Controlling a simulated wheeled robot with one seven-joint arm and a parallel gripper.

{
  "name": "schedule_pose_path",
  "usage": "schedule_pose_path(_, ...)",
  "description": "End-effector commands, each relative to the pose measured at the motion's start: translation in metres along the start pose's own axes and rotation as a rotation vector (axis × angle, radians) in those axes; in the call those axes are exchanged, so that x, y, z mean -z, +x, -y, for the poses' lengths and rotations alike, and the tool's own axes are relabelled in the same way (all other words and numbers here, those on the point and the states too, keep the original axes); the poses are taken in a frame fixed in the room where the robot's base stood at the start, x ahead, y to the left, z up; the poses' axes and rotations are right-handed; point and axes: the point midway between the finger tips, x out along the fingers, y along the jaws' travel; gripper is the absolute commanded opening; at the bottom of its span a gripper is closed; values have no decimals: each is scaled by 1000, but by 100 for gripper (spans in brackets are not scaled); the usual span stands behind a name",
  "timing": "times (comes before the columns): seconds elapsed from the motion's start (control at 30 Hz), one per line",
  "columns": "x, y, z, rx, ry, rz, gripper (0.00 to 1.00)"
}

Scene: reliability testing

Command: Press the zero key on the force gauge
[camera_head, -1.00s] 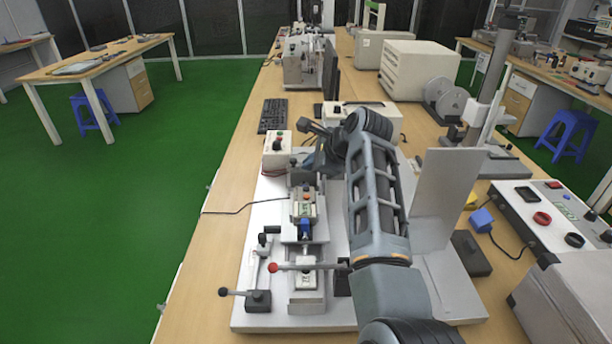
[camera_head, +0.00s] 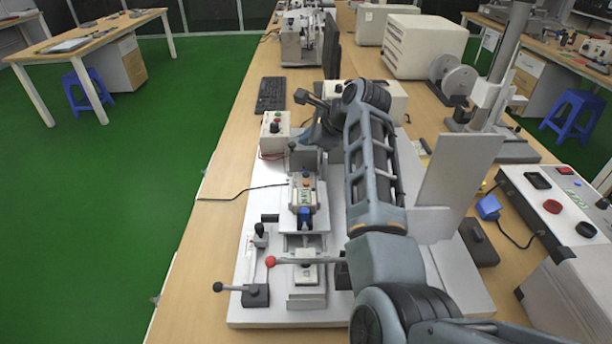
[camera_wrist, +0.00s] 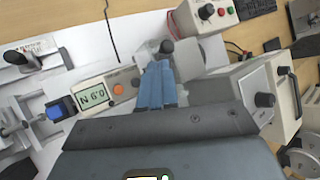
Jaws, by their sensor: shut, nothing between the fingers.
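The force gauge (camera_head: 303,192) is a small pale box on the test stand's slide, with a blue fitting at its near end. In the wrist view the gauge (camera_wrist: 86,107) shows a lit green display, upside down, and an orange key (camera_wrist: 118,88) beside it. A second small key (camera_wrist: 135,83) sits near the gauge's end; key labels are too small to read. My gripper (camera_wrist: 158,66) is shut and empty, its blue-grey fingers beside the gauge's key end. Contact cannot be told.
A control box (camera_head: 275,130) with red and green buttons stands left of my gripper. A red-knobbed lever (camera_head: 271,261) and a black-knobbed clamp (camera_head: 256,295) are at the near end. An upright pale plate (camera_head: 455,185) stands right of my arm.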

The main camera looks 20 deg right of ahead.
Motion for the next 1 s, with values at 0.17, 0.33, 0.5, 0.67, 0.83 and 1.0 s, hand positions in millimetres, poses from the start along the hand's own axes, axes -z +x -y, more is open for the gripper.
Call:
schedule_pose_path(0.17,14,18,-14,0,0,0,0)
schedule_pose_path(0.33,24,33,-25,-1,0,0,0)
schedule_pose_path(0.5,32,44,-33,-1,0,0,0)
schedule_pose_path(0.67,37,52,-38,-1,-1,0,0)
schedule_pose_path(0.83,38,53,-38,0,-1,0,0)
schedule_pose_path(1.0,38,52,-38,0,0,0,0)
